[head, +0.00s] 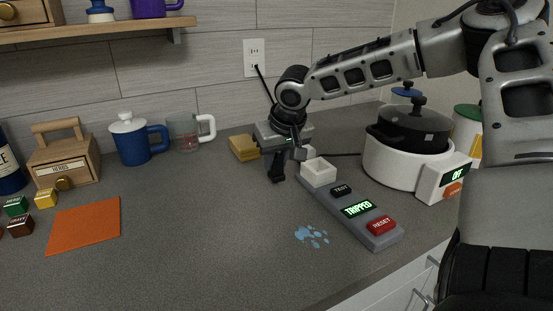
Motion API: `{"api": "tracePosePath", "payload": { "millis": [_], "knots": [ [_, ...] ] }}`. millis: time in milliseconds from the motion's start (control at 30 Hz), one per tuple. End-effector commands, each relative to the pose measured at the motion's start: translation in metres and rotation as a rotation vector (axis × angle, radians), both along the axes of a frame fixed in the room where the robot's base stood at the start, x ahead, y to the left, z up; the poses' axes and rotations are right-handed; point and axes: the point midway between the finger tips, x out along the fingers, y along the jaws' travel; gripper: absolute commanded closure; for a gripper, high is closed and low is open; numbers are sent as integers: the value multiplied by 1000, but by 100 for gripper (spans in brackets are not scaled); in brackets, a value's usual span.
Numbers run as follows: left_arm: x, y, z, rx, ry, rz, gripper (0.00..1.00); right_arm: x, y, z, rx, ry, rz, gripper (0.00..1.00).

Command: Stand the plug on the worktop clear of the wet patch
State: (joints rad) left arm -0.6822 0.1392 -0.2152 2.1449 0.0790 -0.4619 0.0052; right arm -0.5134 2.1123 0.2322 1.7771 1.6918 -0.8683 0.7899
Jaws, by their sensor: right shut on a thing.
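The wet patch (312,236) is a group of light blue splashes in front of the grey strip (345,225), apart from the gripper. My left gripper is out of view.
The strip has TEST, a lit TRIPPED display (357,209) and a red RESET button (380,225). A white cooker (391,168) with a black pot reads OFF. The middle worktop is clear.

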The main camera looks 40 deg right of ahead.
Motion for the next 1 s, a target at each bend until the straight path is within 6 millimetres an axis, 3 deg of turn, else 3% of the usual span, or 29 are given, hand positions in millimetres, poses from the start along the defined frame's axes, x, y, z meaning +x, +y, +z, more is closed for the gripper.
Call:
{"api": "tracePosePath", "payload": {
  "millis": [300,333,400,767,1000],
  "knots": [
    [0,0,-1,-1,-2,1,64,0,0,-3,0,0,0,100],
    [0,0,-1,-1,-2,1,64,0,0,-3,0,0,0,74],
    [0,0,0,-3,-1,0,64,0,0,-2,0,-1,0,55],
    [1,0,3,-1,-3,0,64,0,0,3,-1,-2,0,55],
    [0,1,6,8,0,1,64,-14,5,43,2,-8,1,55]
  ]
}}
